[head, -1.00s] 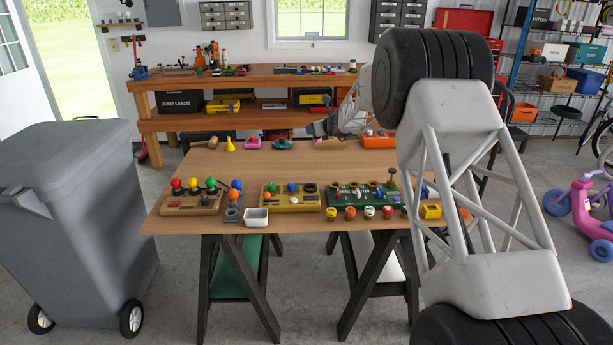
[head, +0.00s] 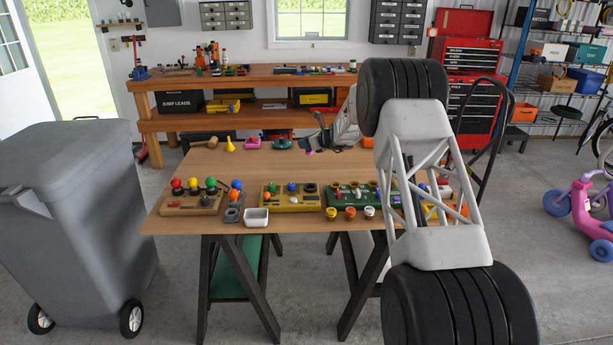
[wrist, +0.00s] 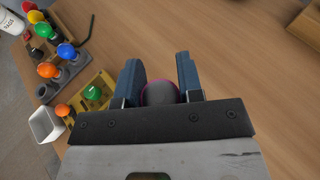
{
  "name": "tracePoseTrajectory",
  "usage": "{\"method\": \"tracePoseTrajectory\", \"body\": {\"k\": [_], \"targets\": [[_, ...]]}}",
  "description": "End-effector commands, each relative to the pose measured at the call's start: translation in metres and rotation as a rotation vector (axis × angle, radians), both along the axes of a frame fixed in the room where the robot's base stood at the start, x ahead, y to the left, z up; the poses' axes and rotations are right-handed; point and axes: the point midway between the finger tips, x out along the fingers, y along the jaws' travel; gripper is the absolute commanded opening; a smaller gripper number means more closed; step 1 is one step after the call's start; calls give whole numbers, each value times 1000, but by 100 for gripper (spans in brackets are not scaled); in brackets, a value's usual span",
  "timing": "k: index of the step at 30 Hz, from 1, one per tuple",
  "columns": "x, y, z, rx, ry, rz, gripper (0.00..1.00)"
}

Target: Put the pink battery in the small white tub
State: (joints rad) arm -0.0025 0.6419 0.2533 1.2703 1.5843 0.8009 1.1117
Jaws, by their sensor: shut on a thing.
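My gripper (head: 316,147) is above the back middle of the table in the head view. In the wrist view its two blue fingers (wrist: 159,85) are shut on a rounded thing with a grey end and a pink edge, which I take as the pink battery (wrist: 159,94). A small pink bit of the battery (head: 310,153) shows below the fingertips in the head view. The small white tub (head: 256,217) stands open at the table's front edge, left of the middle. It also shows in the wrist view (wrist: 45,125), to the left of my gripper.
A wooden board with coloured knobs (head: 190,205) lies left of the tub. A yellow board (head: 290,204) and a green board (head: 350,201) lie to its right, with small pots in front. A mallet and a yellow cone (head: 230,145) are at the back. The table's middle is clear.

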Motion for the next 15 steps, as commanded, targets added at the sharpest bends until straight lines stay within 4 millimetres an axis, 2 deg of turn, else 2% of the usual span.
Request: {"method": "tracePoseTrajectory", "body": {"k": [9, 15], "targets": [[9, 7, -28, -1, 0, 64, 7], [11, 9, -36, 0, 0, 83, 7]]}}
